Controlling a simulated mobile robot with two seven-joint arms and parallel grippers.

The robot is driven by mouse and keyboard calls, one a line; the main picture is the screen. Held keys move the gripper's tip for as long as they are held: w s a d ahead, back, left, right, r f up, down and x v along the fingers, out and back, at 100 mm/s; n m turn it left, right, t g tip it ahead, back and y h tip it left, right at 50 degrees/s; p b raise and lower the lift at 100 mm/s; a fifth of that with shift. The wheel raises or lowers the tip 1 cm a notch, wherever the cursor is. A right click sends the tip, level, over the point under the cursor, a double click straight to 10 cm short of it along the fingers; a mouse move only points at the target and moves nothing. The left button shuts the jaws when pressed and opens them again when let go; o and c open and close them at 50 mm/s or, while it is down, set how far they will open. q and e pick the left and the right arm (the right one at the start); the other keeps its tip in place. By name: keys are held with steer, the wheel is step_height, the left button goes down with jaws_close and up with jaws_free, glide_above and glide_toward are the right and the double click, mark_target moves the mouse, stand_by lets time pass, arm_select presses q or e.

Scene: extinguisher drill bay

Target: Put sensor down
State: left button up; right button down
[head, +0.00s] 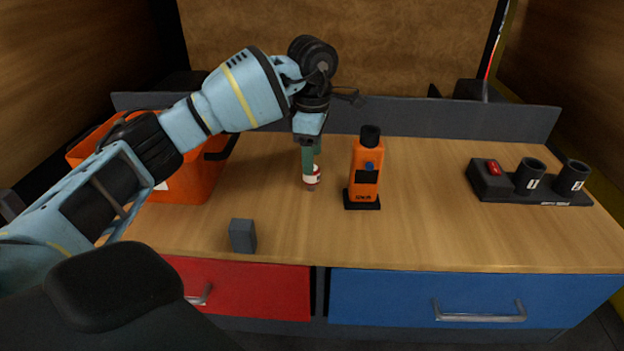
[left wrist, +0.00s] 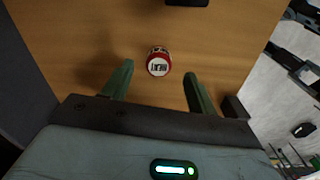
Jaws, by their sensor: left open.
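An orange device with a black cap, perhaps the sensor (head: 365,188), stands upright on a small black base near the middle of the bench. A small red and white cylinder (head: 312,178) is left of it; its labelled top shows in the left wrist view (left wrist: 158,66). My left gripper (head: 310,163) is above the cylinder with green fingers pointing down. In the left wrist view the fingers (left wrist: 159,70) are apart, with the cylinder between their tips and a gap on each side. My right gripper is not in view.
An orange bin (head: 190,182) stands at the left. A grey block (head: 243,236) is near the front edge. A black holder with a red switch and two numbered cups (head: 530,190) is at the right. Red (head: 250,288) and blue (head: 475,298) drawers are below.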

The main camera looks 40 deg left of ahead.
mark_target(312, 179)
arm_select(q)
steer(key=shift+f, duration=0.2)
step_height(312, 179, down, 5)
steer(key=shift+a+r+p, duration=0.1)
steer(key=shift+a+p, duration=0.05)
steer(key=shift+p, duration=0.15)
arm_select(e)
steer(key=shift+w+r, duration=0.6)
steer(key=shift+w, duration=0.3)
arm_select(q)
steer(key=c, duration=1.2)
steer(key=shift+o, duration=0.2)
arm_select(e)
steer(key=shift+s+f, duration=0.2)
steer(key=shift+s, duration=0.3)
arm_select(q)
steer(key=shift+r, duration=0.15)
